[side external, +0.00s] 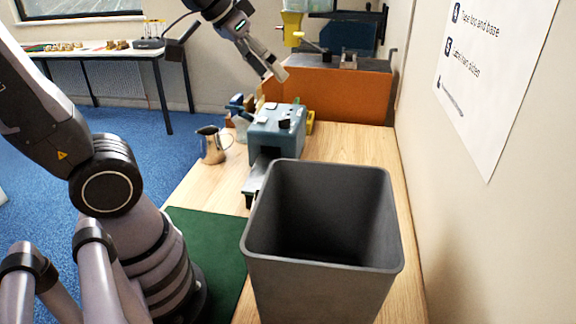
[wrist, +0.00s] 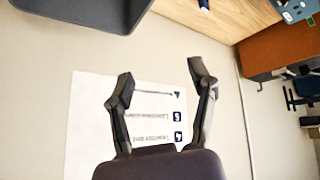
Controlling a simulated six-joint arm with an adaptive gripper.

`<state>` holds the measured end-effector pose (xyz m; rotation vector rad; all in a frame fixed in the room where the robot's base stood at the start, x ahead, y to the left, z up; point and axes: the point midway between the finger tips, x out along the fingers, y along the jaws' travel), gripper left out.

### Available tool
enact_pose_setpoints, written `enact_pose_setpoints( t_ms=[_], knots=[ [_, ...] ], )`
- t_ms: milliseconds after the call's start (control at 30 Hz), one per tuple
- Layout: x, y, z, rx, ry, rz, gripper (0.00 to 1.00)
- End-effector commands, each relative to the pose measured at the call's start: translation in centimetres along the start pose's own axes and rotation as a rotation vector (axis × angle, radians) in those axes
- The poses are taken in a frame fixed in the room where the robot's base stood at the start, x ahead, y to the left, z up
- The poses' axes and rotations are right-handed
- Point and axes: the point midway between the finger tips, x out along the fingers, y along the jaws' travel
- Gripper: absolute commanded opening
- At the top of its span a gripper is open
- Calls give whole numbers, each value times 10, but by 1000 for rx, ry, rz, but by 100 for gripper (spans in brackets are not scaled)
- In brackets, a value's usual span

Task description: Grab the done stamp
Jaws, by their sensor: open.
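My gripper (side external: 276,72) is raised above the far part of the wooden table, in front of the orange box. In the wrist view my gripper (wrist: 160,80) is open, with nothing between its fingers, and faces the wall with a white printed sheet (wrist: 90,120). I cannot make out a done stamp for certain in either view. A small dark blue object (wrist: 203,4) on the table is cut off by the top edge of the wrist view; I cannot tell what it is.
A tall dark grey bin (side external: 320,290) stands at the front of the table (side external: 345,145). Behind it are a blue-grey machine (side external: 277,135) and a metal jug (side external: 212,147). An orange box (side external: 335,95) stands at the back. The wall bounds the right side.

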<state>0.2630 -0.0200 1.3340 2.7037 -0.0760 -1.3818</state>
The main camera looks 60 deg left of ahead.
Motion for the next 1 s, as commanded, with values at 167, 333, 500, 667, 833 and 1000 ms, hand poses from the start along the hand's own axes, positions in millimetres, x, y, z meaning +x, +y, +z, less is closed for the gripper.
enact_pose_setpoints(
  t_ms=[167,333,500,667,833,1000],
  knots=[
    [80,7,-82,-99,120,25,56],
    [168,-5,-136,-202,246,-28,56],
    [262,-32,-156,-287,362,-153,56],
    [343,-68,-142,-331,460,-325,56],
    [397,-100,-109,-334,530,-494,56],
    [417,-115,-90,-324,565,-580,56]
  ],
)
